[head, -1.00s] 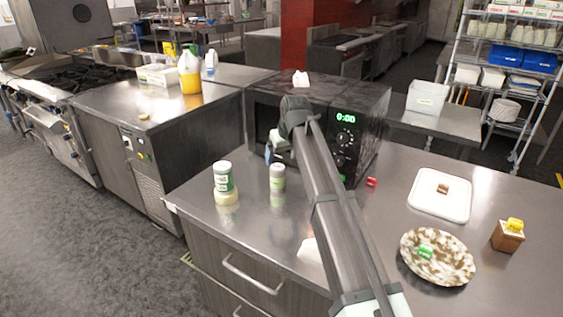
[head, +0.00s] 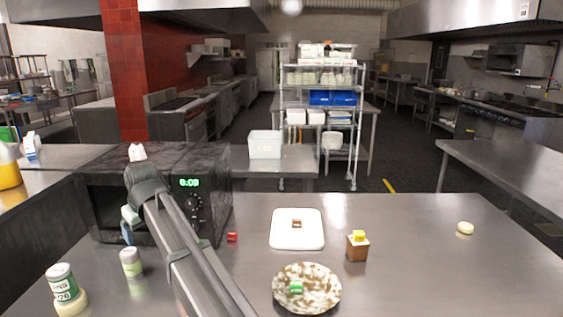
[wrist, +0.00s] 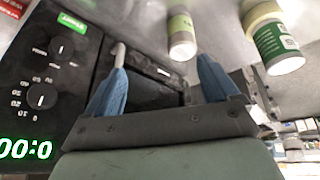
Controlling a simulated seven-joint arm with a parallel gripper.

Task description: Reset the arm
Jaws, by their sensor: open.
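My gripper (head: 128,222) is mostly hidden behind my own arm in the head view, in front of the black microwave (head: 206,232). In the wrist view my gripper (wrist: 163,78) shows two blue fingers spread wide apart, with nothing between them. The microwave's control panel (wrist: 62,75), with dials and a green clock, fills the left of that view, close beside the fingers. A light-handled part of the microwave front shows between and beyond the fingers.
A small green-labelled jar (head: 131,263) and a larger jar (head: 62,283) stand left of my arm. A red item (head: 232,237), white tray (head: 297,243), patterned plate (head: 322,291) and brown box (head: 357,249) lie right. The counter's right part is mostly clear.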

